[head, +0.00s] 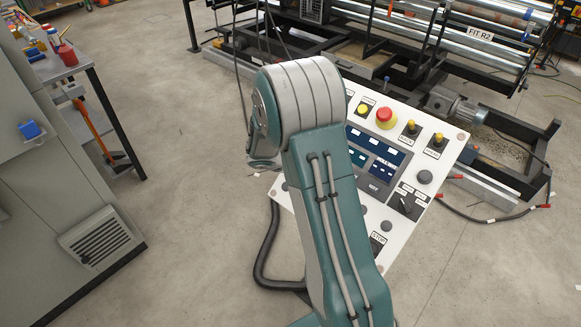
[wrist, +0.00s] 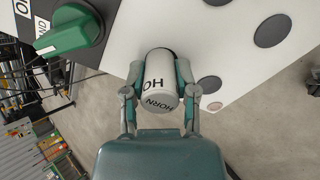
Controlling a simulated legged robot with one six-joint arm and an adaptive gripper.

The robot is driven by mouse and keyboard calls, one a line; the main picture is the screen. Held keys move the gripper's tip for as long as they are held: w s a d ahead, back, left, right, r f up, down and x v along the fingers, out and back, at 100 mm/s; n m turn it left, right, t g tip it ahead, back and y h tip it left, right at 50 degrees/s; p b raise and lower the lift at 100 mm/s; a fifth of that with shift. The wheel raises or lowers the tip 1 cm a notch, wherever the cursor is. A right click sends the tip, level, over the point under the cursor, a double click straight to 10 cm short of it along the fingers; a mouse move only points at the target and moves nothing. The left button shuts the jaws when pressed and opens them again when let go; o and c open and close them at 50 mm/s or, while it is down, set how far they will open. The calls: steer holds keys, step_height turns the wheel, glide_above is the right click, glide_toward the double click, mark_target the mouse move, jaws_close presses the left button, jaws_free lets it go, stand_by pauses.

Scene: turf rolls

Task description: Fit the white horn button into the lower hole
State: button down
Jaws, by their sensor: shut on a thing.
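In the wrist view the white horn button (wrist: 156,82), a short cylinder marked HORN, is between the two fingers of my gripper (wrist: 160,88). The gripper is shut on its sides. The button's far end is toward the white control panel (wrist: 140,25); whether it touches the panel or stands over a hole is hidden behind it. A dark edge shows beside that end. In the head view my arm covers the gripper, the button and part of the panel (head: 407,232). The lower hole cannot be picked out surely.
Dark round discs (wrist: 272,31) lie on the panel, one near the gripper's right finger (wrist: 208,88); holes or plugs, I cannot tell. A green knob (wrist: 68,35) stands out at left. The head view shows a red button (head: 386,117) and a black selector (head: 406,205).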

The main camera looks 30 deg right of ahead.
steer(key=shift+w+d+f, duration=0.1)
steer(key=shift+d+f, duration=0.15)
steer(key=shift+f, duration=0.15)
steer(key=shift+c, duration=1.5)
jaws_free()
steer(key=v, duration=1.2)
steer(key=shift+r, duration=0.25)
